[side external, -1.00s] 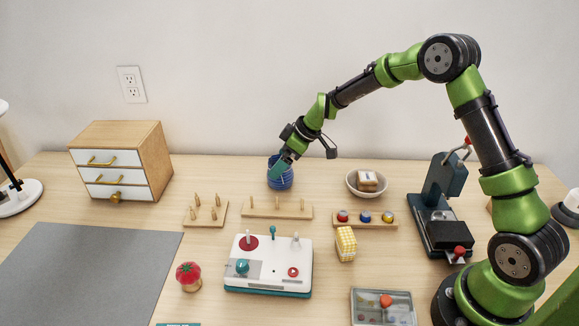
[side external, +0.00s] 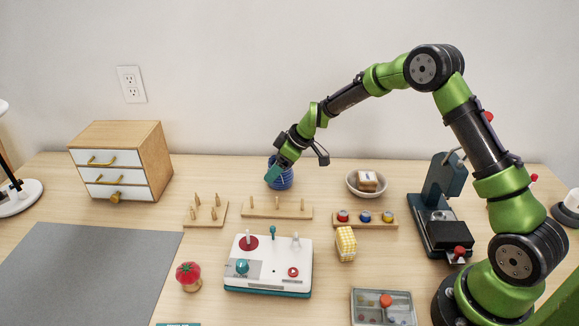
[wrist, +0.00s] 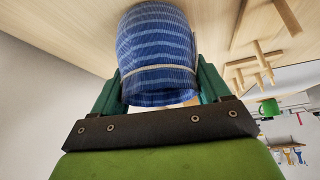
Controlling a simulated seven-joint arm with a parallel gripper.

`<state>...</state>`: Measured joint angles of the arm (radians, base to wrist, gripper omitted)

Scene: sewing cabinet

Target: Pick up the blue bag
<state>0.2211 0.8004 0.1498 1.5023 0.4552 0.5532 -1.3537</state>
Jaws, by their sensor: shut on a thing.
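The blue bag (side external: 283,177) is a dark blue, light-striped cloth pouch standing at the back of the table, left of the bowl. My gripper (side external: 274,173) reaches down to it from above, and its teal fingers cover part of the bag in the side view. In the wrist view the bag (wrist: 157,50) fills the space between the two teal fingers (wrist: 158,88), with a pale cord around it. The fingers are shut on the bag, one on each side. I cannot clearly tell whether its base is off the table.
Peg racks (side external: 277,212) stand in front of the bag. A white bowl (side external: 352,190) holding a small block is to its right. A drawer cabinet (side external: 120,165) is at the left, and a white control box (side external: 268,268) is in front. The grey mat (side external: 85,275) is bare.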

